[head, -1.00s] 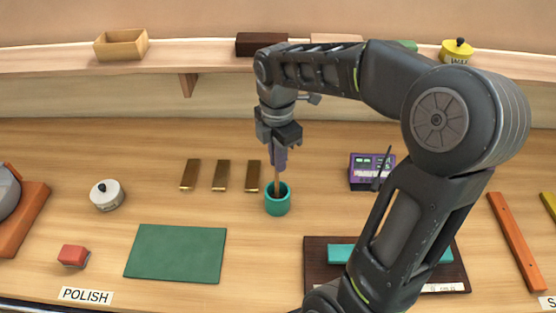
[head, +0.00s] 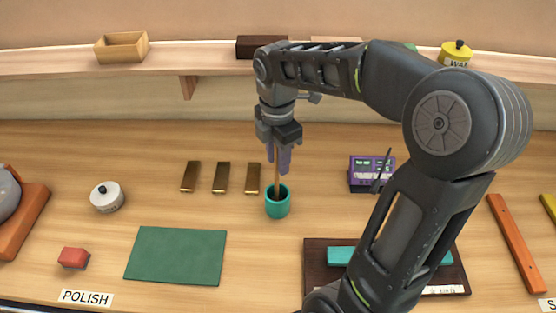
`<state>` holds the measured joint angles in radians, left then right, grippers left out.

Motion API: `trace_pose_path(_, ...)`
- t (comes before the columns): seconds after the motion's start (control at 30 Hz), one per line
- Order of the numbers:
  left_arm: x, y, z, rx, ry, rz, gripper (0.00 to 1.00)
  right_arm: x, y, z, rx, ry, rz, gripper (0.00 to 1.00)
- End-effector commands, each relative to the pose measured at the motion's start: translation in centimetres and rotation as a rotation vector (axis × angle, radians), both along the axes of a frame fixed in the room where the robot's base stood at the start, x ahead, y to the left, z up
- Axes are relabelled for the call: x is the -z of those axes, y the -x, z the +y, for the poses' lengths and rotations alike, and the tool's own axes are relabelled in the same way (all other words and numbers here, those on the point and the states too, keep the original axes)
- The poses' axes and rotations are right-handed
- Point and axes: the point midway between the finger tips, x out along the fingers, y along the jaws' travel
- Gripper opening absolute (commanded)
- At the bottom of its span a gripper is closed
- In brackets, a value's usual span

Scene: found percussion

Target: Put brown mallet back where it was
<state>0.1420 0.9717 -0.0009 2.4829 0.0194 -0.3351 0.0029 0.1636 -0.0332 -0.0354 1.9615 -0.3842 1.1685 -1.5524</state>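The brown mallet (head: 277,181) shows as a thin brown stick standing nearly upright in a teal cup (head: 278,206). Its lower end is inside the cup and hidden. My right gripper (head: 278,164) points down above the cup. Its two purple fingers are spread apart on either side of the stick's upper part, with a gap showing. My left gripper is not in view.
Three brass bars (head: 221,177) lie just left of the cup. A green mat (head: 176,256) lies front left, near a white round tin (head: 107,196) and a red block (head: 74,258). A purple device (head: 367,172) stands right of the cup. A shelf (head: 190,59) runs along the back.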

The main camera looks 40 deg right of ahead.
Motion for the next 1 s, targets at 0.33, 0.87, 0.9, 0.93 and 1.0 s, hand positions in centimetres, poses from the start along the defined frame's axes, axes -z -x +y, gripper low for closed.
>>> trace_pose_path(0.33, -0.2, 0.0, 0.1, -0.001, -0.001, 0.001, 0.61, -5.3, -0.1, 0.0, 0.001, -0.001, -0.004, 0.32)
trace_pose_path(0.87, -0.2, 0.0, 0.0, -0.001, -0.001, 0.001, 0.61, -6.1, 0.0, 0.1, 0.0, -0.001, -0.001, 0.32)
trace_pose_path(0.9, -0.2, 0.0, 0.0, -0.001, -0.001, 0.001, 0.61, -6.1, 0.0, 0.1, 0.0, -0.001, -0.001, 0.32)
trace_pose_path(0.93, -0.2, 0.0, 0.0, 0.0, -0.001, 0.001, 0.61, -6.1, 0.0, 0.1, 0.0, -0.001, -0.001, 0.32)
trace_pose_path(1.0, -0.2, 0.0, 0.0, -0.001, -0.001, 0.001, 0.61, -6.1, 0.0, 0.1, 0.0, -0.001, -0.001, 0.32)
